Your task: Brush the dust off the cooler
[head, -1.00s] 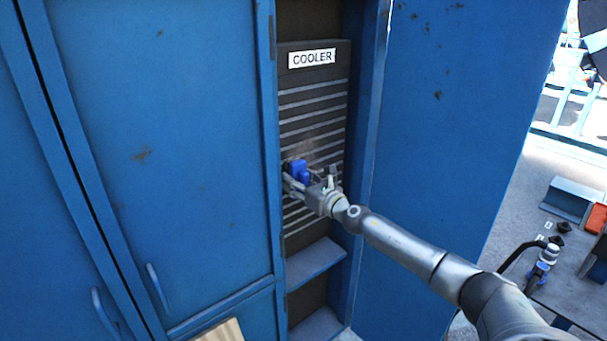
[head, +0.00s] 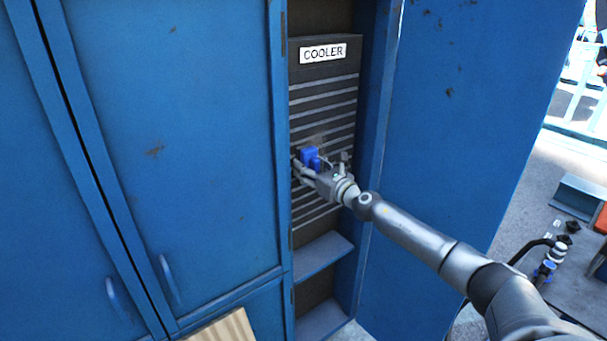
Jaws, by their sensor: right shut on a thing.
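The cooler (head: 324,95) is a dark upright unit with pale horizontal slats and a white COOLER label, set inside the open bay of a blue cabinet. My right gripper (head: 305,167) is in front of the middle of the slats, shut on a small blue brush (head: 311,157). The brush is at the slatted face; its bristles are hidden, so I cannot tell whether they touch. A faint brownish patch, perhaps dust, shows just above the brush. My left gripper is not in view.
The blue cabinet door (head: 470,130) stands open on the right of the bay. Closed blue doors (head: 180,140) fill the left. A shelf (head: 322,253) juts out below the cooler. A striped wooden-looking board (head: 222,329) is at the bottom. A bench with parts stands at right.

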